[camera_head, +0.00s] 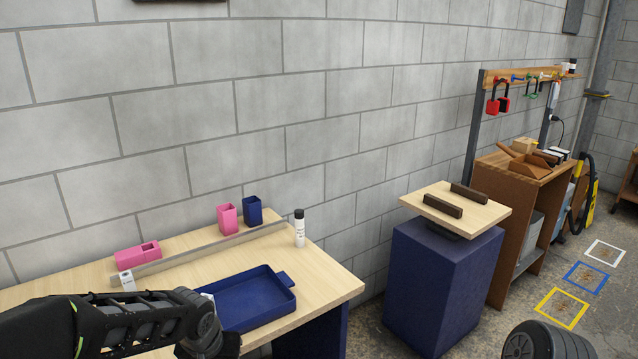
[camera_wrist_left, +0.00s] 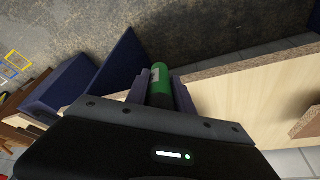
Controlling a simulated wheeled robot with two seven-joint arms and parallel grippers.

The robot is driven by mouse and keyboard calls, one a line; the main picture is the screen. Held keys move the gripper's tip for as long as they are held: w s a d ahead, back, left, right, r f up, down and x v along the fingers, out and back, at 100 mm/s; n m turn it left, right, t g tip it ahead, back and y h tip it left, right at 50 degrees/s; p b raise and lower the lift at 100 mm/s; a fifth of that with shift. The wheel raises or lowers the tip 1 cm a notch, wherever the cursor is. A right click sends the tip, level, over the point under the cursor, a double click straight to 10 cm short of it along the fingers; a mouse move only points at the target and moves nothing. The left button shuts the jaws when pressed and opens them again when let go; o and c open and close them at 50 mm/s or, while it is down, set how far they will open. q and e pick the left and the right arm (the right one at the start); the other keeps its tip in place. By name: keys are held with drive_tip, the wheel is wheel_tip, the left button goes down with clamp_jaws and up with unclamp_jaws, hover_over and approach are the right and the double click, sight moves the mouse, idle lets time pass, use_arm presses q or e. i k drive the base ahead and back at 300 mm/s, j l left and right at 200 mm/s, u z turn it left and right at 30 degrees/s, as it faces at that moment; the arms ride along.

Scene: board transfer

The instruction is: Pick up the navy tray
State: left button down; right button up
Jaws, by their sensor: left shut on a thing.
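The navy tray (camera_head: 262,318) lies flat on the light wood table, with a tab handle at its right end. My left arm covers its near left part, so that end is hidden. My left gripper (camera_wrist_left: 161,88) is shut on a green cylinder (camera_wrist_left: 160,72) with a pale label, held between its dark fingers. In the head view my left wrist is at the bottom, just left of the tray, and its fingers are out of sight. The tray cannot be made out in the left wrist view. My right gripper is not in view; only part of my right arm shows at bottom right.
Behind the tray on the table (camera_head: 335,284) are a grey rail (camera_head: 212,249), a pink box (camera_head: 138,255), pink (camera_head: 227,219) and navy (camera_head: 252,210) cups and a white bottle (camera_head: 299,232). A navy pedestal (camera_head: 440,285) with a board (camera_head: 480,215) stands right, across a gap.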

sight(237, 303)
drive_tip(key=i+l, duration=0.1)
drive_tip(key=l, duration=0.3)
drive_tip(key=i+l, duration=0.15)
drive_tip(key=l, duration=0.3)
drive_tip(key=i+l, duration=0.1)
drive_tip(key=l, duration=0.3)
drive_tip(key=u, duration=0.95)
drive_tip(key=i+u, duration=0.25)
drive_tip(key=k, duration=0.05)
